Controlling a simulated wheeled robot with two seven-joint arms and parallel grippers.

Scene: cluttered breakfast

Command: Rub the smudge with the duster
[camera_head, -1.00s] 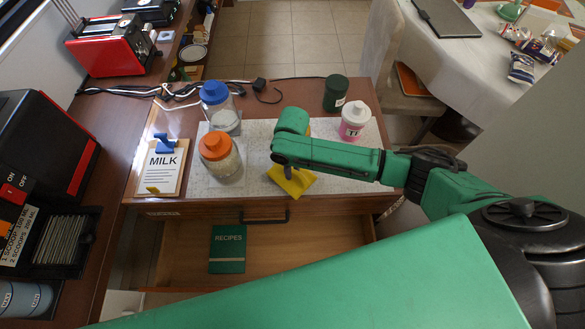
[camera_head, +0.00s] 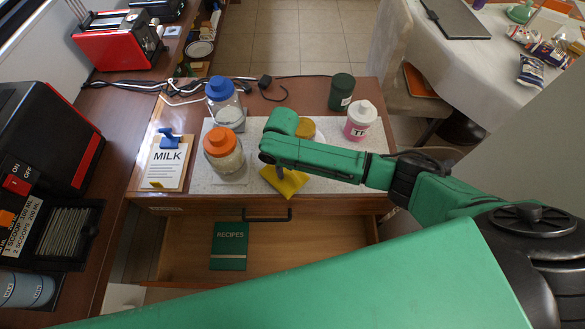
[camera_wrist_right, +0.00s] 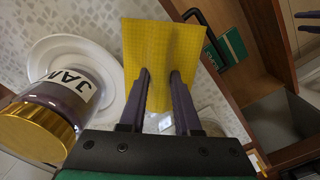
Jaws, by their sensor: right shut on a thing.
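My right gripper (camera_wrist_right: 160,85) is shut on the yellow duster (camera_wrist_right: 168,50), a thin flat square cloth. In the head view the duster (camera_head: 285,181) hangs at the front edge of the pale speckled mat (camera_head: 206,185), above the open drawer's front side. My right wrist hides most of the right gripper there. I cannot make out the smudge in either view; the arm and the duster cover part of the mat. Two dark prongs at the top right of the wrist view may be my left gripper (camera_wrist_right: 307,21), but they are too small to judge.
The open drawer (camera_head: 300,243) holds a green recipe book (camera_head: 229,246).

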